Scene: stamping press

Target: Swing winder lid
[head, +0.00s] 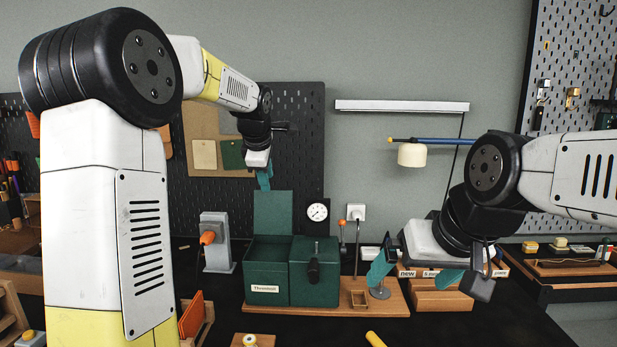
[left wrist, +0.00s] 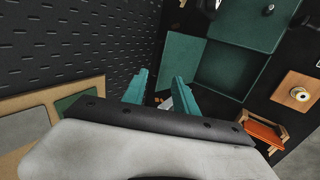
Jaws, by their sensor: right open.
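The winder is a dark green box (head: 268,272) on a wooden board, with an open compartment on its left and a closed right part bearing a black knob (head: 314,270). Its green lid (head: 272,213) stands upright at the back of the open compartment. In the left wrist view the lid (left wrist: 178,62) lies beside the open compartment (left wrist: 224,76). My left gripper (head: 264,178) hangs just above the lid's upper edge; its teal fingers (left wrist: 160,90) are apart, with nothing clearly held. My right gripper (head: 412,277) is open and empty, right of the box.
A round dial gauge (head: 317,212) stands behind the box. A grey device with an orange handle (head: 214,243) stands at its left. Wooden trays (head: 440,296) lie at right, under my right gripper. A lamp (head: 412,154) hangs above. A pegboard (head: 300,130) backs the left side.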

